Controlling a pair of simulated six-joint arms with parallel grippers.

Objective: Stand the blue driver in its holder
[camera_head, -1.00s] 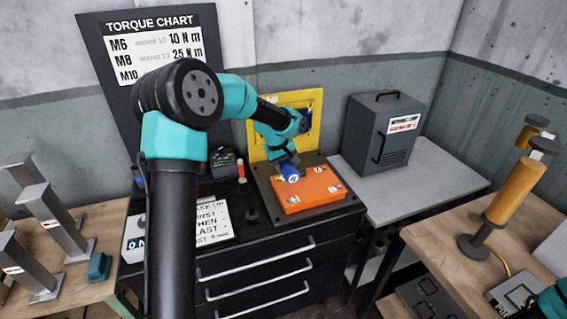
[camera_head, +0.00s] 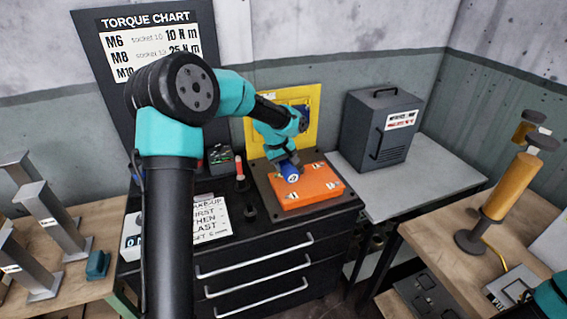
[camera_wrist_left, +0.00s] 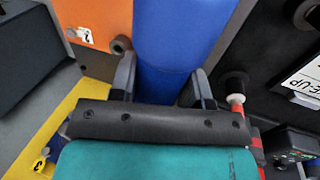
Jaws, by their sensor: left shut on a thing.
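The blue driver (camera_head: 291,173) hangs above the orange plate (camera_head: 318,187) on the cart. My left gripper (camera_head: 286,160) is shut on it. In the left wrist view the driver (camera_wrist_left: 180,35) is a broad blue cylinder running between the two dark fingers of my left gripper (camera_wrist_left: 164,88). Its lower end is out of sight. A dark round holder (camera_head: 249,212) stands on the cart top, left of the plate and in front of a red driver (camera_head: 240,180); I cannot make out its opening. My right gripper is not in view.
The orange plate lies on a dark base against a yellow panel (camera_head: 312,105). A printed card (camera_head: 210,217) lies left of the holder. A dark case (camera_head: 204,160) sits behind it. A grey cabinet (camera_head: 378,130) stands on the side table to the right.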

